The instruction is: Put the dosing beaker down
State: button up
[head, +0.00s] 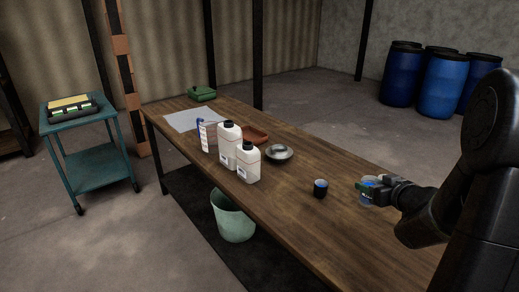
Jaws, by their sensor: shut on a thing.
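The dosing beaker (366,200) looks like a small clear cup with something blue in or behind it. My gripper (372,187) is shut on it at the right part of the wooden table (330,220). I cannot tell whether the beaker's base touches the table top. Part of the beaker is hidden behind the gripper fingers. A small dark cup with a blue top (320,189) stands upright on the table just left of the gripper, apart from it.
Two white jugs (229,145), a metal bowl (279,152), a brown dish (256,134), a white sheet (194,119) and a green box (202,93) are farther left on the table. A bucket (233,217) stands below. The table front near the dark cup is clear.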

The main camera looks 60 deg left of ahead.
jog(key=shift+s+a+r, duration=0.1)
jog(key=shift+s+a, duration=0.2)
jog(key=shift+s, duration=0.05)
notch_tip(320, 180, down, 10)
jog(key=shift+b, duration=1.25)
jog(key=shift+f, duration=0.2)
jog(key=o, duration=1.1)
